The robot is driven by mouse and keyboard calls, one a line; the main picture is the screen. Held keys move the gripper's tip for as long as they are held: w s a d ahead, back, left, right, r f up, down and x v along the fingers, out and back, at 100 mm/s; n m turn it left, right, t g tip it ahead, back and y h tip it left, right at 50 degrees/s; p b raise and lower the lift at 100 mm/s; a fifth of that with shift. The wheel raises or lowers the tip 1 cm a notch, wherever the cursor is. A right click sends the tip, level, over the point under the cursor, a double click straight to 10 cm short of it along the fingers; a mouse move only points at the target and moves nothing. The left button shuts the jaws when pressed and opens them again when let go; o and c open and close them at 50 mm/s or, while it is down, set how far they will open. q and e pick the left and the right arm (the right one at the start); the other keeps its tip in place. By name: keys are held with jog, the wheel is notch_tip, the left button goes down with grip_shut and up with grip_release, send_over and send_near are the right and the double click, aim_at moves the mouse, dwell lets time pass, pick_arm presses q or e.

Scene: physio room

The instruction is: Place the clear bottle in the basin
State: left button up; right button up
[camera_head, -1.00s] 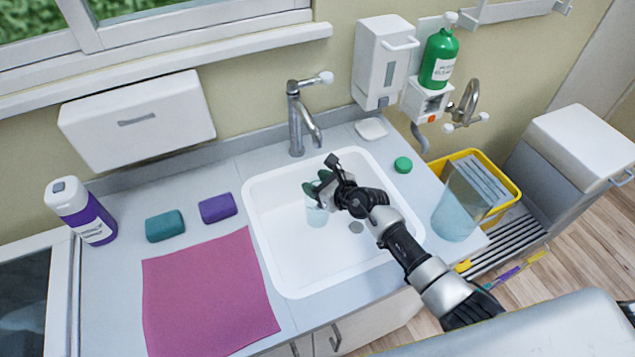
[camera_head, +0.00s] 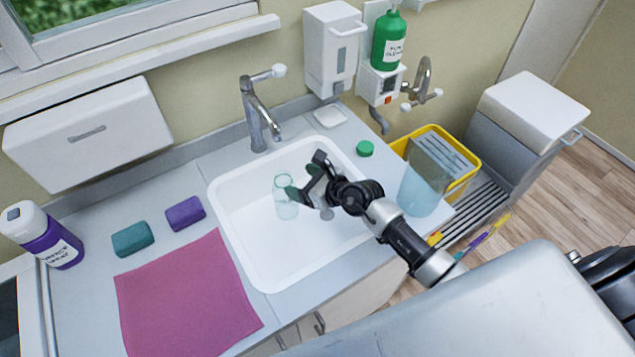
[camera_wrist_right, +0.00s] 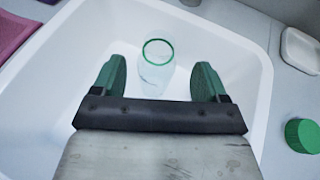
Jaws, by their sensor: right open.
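The clear bottle (camera_head: 286,198) stands upright in the white basin (camera_head: 240,250), with its green-rimmed mouth open at the top. My right gripper (camera_head: 302,182) is open over the basin, just right of the bottle. In the right wrist view the bottle (camera_wrist_right: 155,68) shows beyond and between the spread green fingertips (camera_wrist_right: 160,82), and they appear clear of it. The basin's white wall (camera_wrist_right: 50,90) surrounds it there. My left gripper is not in view.
A green cap (camera_head: 365,148) lies on the counter right of the basin. A faucet (camera_head: 257,115) stands behind it. A clear bluish container (camera_head: 420,185) stands at the right counter edge by a yellow crate (camera_head: 470,160). A pink cloth (camera_head: 185,295) lies left.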

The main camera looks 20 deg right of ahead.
jog(key=shift+v, duration=2.4)
